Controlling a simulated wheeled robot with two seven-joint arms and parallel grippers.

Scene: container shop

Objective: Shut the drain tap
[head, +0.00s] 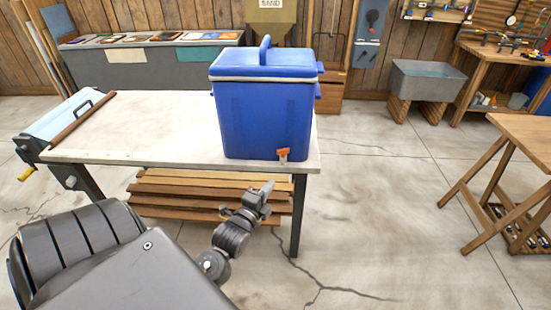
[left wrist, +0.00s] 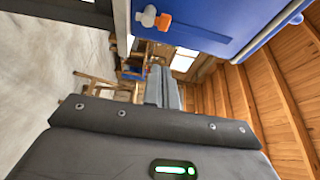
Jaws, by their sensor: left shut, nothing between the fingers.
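A blue cooler (head: 262,118) with a lid and handle stands upright near the right end of a pale-topped table. Its drain tap (head: 283,153), with an orange handle, sits low on the front face. In the left wrist view, the tap (left wrist: 150,17) shows a white body and the orange handle (left wrist: 163,21) beside it, at the top edge. I cannot tell from the handle whether the tap is open or shut. My left gripper (head: 268,187) is shut and empty, in front of the table edge, below and left of the tap, and apart from it. My right gripper is not in view.
The table (head: 130,125) has a brown bar (head: 82,120) at its left end and stacked boards (head: 210,190) underneath. A wooden workbench (head: 525,130) stands at the right and a grey sink (head: 425,80) behind. The floor right of the table is clear.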

